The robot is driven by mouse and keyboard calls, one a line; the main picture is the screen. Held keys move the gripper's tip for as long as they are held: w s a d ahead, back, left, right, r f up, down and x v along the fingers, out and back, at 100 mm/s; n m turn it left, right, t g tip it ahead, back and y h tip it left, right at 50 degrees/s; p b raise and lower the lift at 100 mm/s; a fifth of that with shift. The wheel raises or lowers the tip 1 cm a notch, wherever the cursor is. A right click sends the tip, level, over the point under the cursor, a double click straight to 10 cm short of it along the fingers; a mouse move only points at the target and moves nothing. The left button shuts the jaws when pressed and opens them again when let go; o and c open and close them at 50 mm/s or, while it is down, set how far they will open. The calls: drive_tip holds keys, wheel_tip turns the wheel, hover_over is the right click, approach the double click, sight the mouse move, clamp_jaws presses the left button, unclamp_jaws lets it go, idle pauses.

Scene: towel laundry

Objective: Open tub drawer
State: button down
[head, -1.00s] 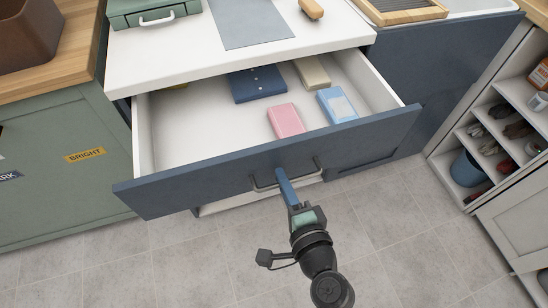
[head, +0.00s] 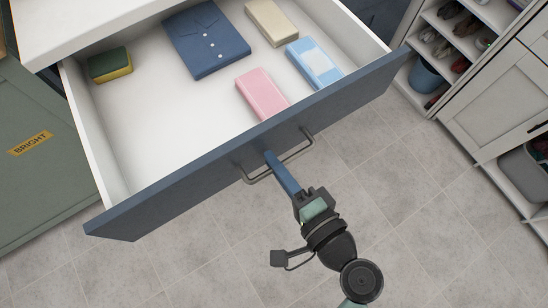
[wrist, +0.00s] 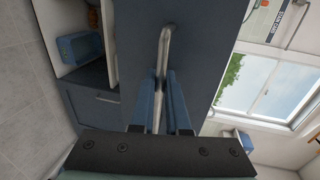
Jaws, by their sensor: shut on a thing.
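The tub drawer (head: 215,177) has a dark blue front and a white inside, and it stands open in the head view. A grey bar handle (head: 297,151) runs across its front. My gripper (head: 270,160) is shut on the handle. In the wrist view the handle (wrist: 164,45) passes between the two blue fingers (wrist: 160,85).
A white countertop (head: 90,22) overhangs the drawer's back. A green cabinet labelled BRIGHT (head: 45,165) stands at left. An open shelf (head: 440,50) with a blue bucket (head: 427,75) is at right. Grey tiled floor (head: 400,220) in front is clear.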

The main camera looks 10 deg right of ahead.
drive_tip(key=c, duration=0.9)
unclamp_jaws()
drive_tip(key=v, duration=1.3)
drive_tip(key=shift+w, duration=0.1)
